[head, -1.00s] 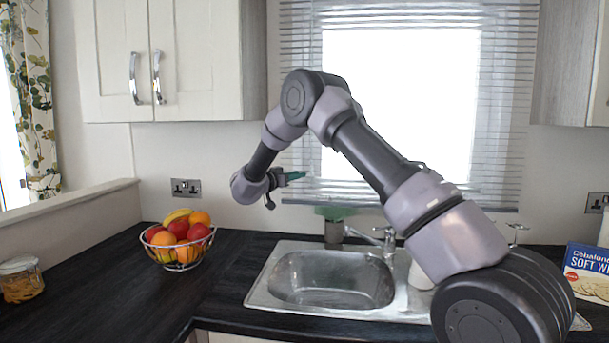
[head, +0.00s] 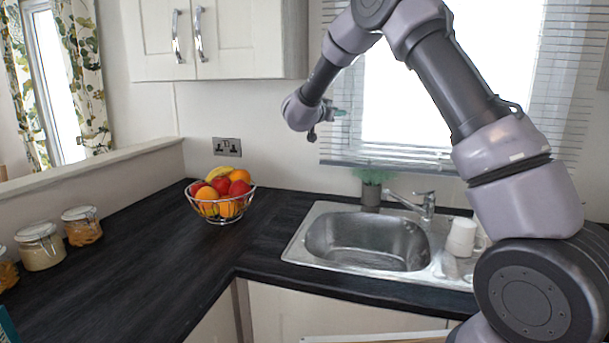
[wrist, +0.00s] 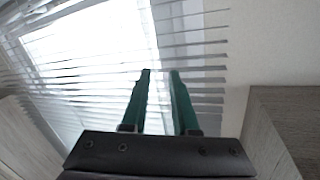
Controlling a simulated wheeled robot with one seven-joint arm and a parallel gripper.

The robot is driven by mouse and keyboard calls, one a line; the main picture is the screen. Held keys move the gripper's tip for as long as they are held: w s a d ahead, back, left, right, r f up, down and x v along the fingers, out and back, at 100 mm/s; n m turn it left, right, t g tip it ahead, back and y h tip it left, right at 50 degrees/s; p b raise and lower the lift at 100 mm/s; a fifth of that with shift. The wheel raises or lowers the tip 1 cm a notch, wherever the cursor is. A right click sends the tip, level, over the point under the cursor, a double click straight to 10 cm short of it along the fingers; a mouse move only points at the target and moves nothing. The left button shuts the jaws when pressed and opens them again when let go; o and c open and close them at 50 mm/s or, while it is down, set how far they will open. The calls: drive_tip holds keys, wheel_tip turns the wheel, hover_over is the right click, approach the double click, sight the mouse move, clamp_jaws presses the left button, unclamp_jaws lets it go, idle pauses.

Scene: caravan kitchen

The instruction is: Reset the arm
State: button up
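My gripper (head: 338,113) is raised in front of the wall beside the window in the head view, well above the counter and the sink. In the wrist view, its two green fingers (wrist: 161,95) stand apart with a narrow gap between them. Nothing is between them. My arm is bent with its elbow high, partly cut off by the top edge of the head view.
A window with blinds (wrist: 195,60) and a cabinet (head: 215,40) are near the arm. Below are a sink (head: 318,262), a potted plant (head: 371,190), a white cup (head: 461,237), a fruit basket (head: 221,217) and jars (head: 40,248). The dark counter's left part is mostly clear.

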drive_tip(key=s+d+r+n+t+y, duration=0.1)
drive_tip(key=s+d+r+y, duration=0.15)
drive_tip(key=r, duration=0.25)
drive_tip(key=s+d+r+n+t+y, duration=0.1)
drive_tip(key=r+y, duration=0.3)
drive_tip(key=r, duration=0.2)
drive_tip(key=s+d+r+n+g+y, duration=0.15)
drive_tip(key=s+r+y, duration=0.25)
drive_tip(key=s, duration=0.6)
drive_tip(key=s+d+f+g, duration=0.2)
drive_tip(key=s+f, duration=0.2)
drive_tip(key=s, duration=0.7)
drive_tip(key=s+d+f+n+g+y, duration=0.1)
drive_tip(key=s+d+f+g, duration=0.1)
drive_tip(key=s, duration=0.9)
drive_tip(key=s+d+f+n+g, duration=0.1)
drive_tip(key=s+f, duration=0.4)
drive_tip(key=s, duration=0.7)
drive_tip(key=shift+d+f+g, duration=0.35)
drive_tip(key=shift+d+g, duration=0.45)
drive_tip(key=shift+g, duration=0.45)
